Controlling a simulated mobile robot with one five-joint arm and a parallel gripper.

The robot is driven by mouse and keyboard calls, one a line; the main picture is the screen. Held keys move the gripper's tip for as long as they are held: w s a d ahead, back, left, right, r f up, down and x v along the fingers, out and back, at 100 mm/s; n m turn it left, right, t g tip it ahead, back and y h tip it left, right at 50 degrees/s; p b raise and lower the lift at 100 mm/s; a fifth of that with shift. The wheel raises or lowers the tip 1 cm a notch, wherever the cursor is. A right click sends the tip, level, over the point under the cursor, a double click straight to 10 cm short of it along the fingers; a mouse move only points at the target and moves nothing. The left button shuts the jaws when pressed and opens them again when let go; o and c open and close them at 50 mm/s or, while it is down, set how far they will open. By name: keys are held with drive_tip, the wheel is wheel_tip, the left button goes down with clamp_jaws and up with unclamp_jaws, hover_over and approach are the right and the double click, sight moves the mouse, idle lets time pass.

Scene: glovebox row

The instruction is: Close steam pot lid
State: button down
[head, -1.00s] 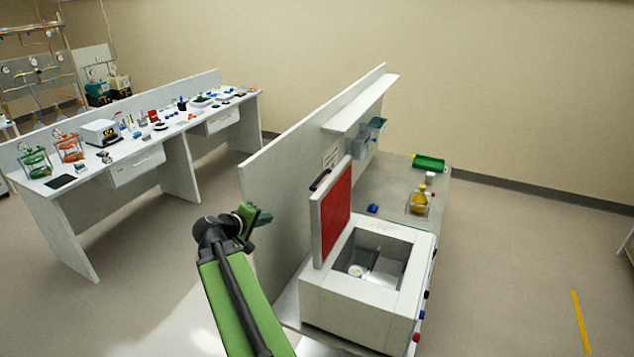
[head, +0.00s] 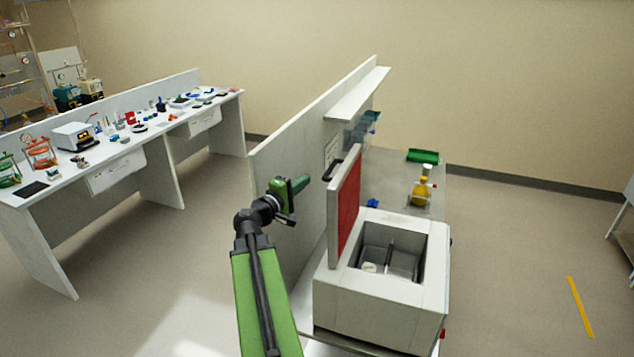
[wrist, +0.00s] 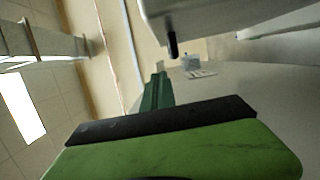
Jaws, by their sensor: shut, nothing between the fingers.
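The steam pot (head: 375,300) is a white box on the bench, with an open well holding a small round white item. Its lid (head: 346,210) stands upright at the left edge of the well, its red inner face turned right. A dark handle (head: 334,168) sits on the lid's upper left side. My gripper (head: 300,184) is shut and empty, to the left of the lid and near the handle's height, apart from it. In the wrist view the green gripper (wrist: 155,92) points toward a pale panel, and a dark rod-like piece (wrist: 172,45) hangs from a pale slab.
A tall divider panel (head: 300,150) with a shelf (head: 360,93) runs behind the lid. Another bench (head: 120,165) with lab items is at left. Floor at right is open.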

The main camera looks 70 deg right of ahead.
sight(328, 177)
drive_tip(key=x, duration=0.3)
drive_tip(key=s+x, duration=0.1)
drive_tip(key=x, duration=0.3)
drive_tip(key=s+x, duration=0.1)
drive_tip(key=x, duration=0.2)
drive_tip(key=shift+s+f, duration=0.25)
drive_tip(key=shift+s, duration=0.05)
drive_tip(key=shift+s+d, duration=0.1)
drive_tip(key=shift+s, duration=0.25)
drive_tip(key=shift+s, duration=0.1)
